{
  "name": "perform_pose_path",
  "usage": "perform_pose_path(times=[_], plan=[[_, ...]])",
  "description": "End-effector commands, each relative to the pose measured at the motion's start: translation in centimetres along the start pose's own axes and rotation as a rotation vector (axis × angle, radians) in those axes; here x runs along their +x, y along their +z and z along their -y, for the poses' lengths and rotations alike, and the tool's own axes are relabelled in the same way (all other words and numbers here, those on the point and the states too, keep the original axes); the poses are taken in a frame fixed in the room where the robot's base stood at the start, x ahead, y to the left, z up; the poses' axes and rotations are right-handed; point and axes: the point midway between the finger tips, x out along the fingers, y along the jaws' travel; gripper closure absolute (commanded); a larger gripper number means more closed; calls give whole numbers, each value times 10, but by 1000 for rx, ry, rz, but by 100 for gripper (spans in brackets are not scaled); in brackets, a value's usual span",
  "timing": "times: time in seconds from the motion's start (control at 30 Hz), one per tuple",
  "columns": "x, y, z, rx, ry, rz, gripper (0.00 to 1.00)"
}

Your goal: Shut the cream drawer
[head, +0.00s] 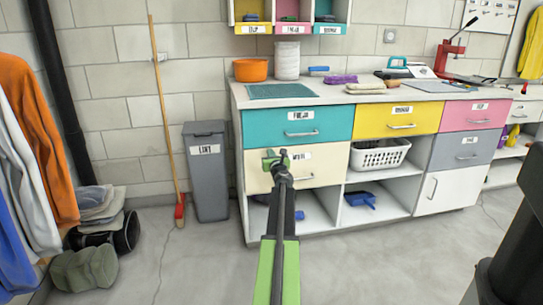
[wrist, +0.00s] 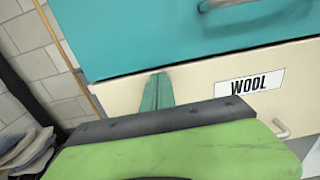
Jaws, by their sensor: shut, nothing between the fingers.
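The cream drawer (head: 325,166) is under the teal drawer in the left column of the cabinet. Its front looks about flush with the teal front above it. In the wrist view the cream front (wrist: 205,84) carries a "WOOL" label, with part of a handle at lower right. My gripper (head: 275,157) is in front of the cream drawer's upper left part and hides some of its face and label. In the wrist view the fingers (wrist: 158,90) are together, empty, and point at the cream front left of the label. I cannot tell whether the tips touch it.
The teal drawer (head: 298,124) is just above, with its handle (wrist: 214,5) near the top of the wrist view. Open shelves (head: 318,213) are below. A grey bin (head: 206,180) and a broom (head: 165,110) stand to the left. The floor in front is clear.

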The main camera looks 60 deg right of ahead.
Motion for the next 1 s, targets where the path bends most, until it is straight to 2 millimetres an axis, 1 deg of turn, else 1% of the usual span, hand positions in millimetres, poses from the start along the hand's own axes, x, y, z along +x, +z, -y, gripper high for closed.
perform_pose_path(times=[0.03,0.07,0.17,0.23,0.33,0.4,0.5,0.6,0.7,0.83,1.0], plan=[[9,3,0,4,-3,2,100],[10,3,0,4,-4,2,100],[8,4,-1,5,-4,2,100],[2,4,-3,5,-2,2,100],[-17,4,-9,4,2,3,100],[-36,3,-14,2,5,3,100],[-67,3,-14,1,5,2,100],[-93,2,-14,1,5,2,100],[-114,2,-14,1,6,2,100],[-130,2,-13,1,6,2,100],[-135,2,-13,0,7,2,100]])
